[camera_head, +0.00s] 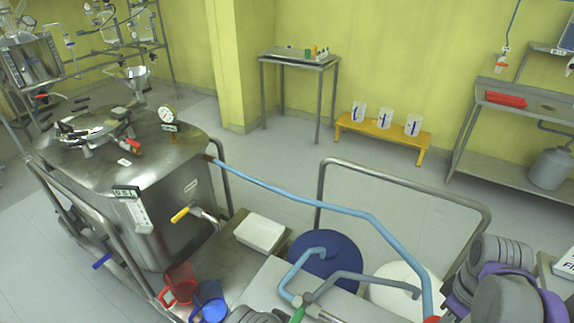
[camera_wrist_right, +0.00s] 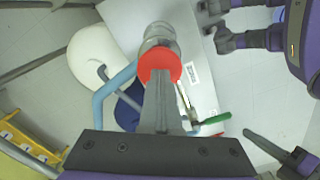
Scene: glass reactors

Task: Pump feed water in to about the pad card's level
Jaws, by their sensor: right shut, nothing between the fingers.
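A steel vessel (camera_head: 160,175) stands at left with a dark card (camera_head: 126,192) and a white strip on its side. A blue hose (camera_head: 300,197) runs from the vessel to a red fitting (camera_head: 428,302) at lower right. The red fitting also shows in the wrist view (camera_wrist_right: 158,62) as a round red top. My right gripper (camera_wrist_right: 162,80) is shut and empty, its fingers over the red top; I cannot tell whether they touch. My left gripper (camera_wrist_right: 220,24) appears open and empty at the upper right of the wrist view. The water level is not visible.
A blue drum (camera_head: 326,262) and a white drum (camera_head: 400,290) stand inside a rail. A green handle (camera_head: 298,314) is near the bottom. A white tray (camera_head: 262,233), red jug (camera_head: 180,283) and blue jug (camera_head: 209,302) are beside the vessel. An orange bench (camera_head: 385,137) holds 3 beakers.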

